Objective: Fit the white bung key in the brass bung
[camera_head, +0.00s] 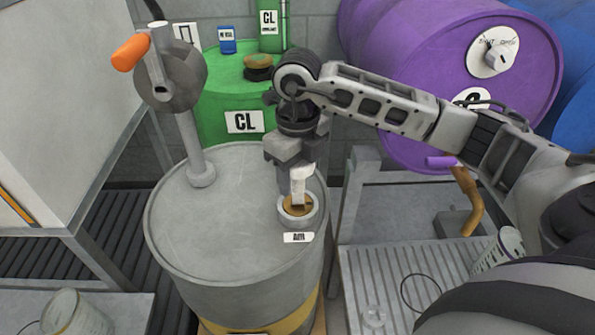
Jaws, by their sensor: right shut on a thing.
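The brass bung (296,209) sits inside a pale ring on the top of the grey drum (215,235), near its right side. The white bung key (299,187) is held upright by my right gripper (297,170), directly above the bung. Its lower end overlaps the bung in this view; I cannot tell whether it is seated in it or just over it. My right gripper points down and is shut on the key. My left gripper is not in view.
A hand pump with an orange handle (130,53) rises from the drum's left side. A green drum (217,90) stands behind. A purple drum (430,60) lies on a rack at right. A white label (298,238) lies in front of the bung.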

